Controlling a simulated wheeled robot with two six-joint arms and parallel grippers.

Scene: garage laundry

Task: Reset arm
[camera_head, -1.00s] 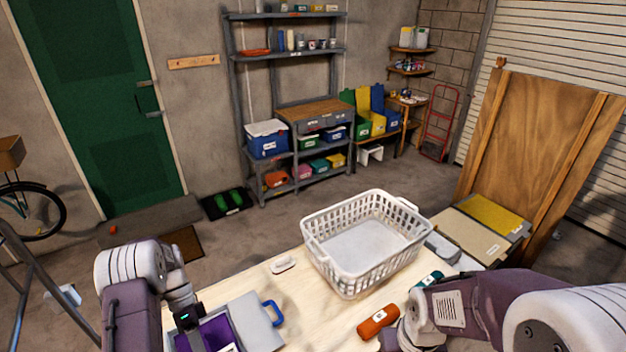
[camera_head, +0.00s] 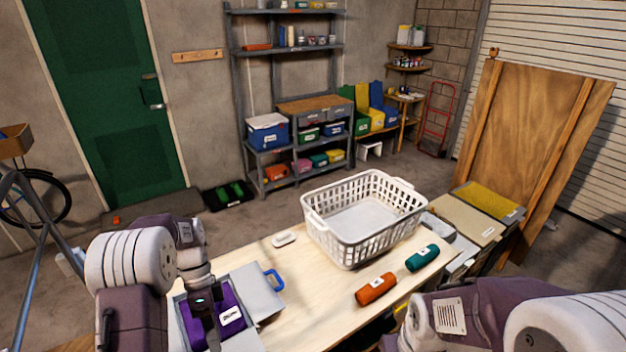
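My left arm comes in from the left, and its gripper (camera_head: 211,326) points down at the grey box, over a purple item (camera_head: 229,312) with a white label. I cannot see whether its fingers are apart or closed. My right arm crosses the lower right corner, and its gripper is out of the picture. An orange rolled item (camera_head: 377,289) and a teal rolled item (camera_head: 422,258) lie on the wooden table (camera_head: 325,305), both clear of my arms.
A white laundry basket (camera_head: 318,229), seemingly empty, stands at the table's back right. A grey box lid with a blue handle (camera_head: 273,279) lies beside the purple item. A small white object (camera_head: 285,239) lies near the back edge. The table's middle is free.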

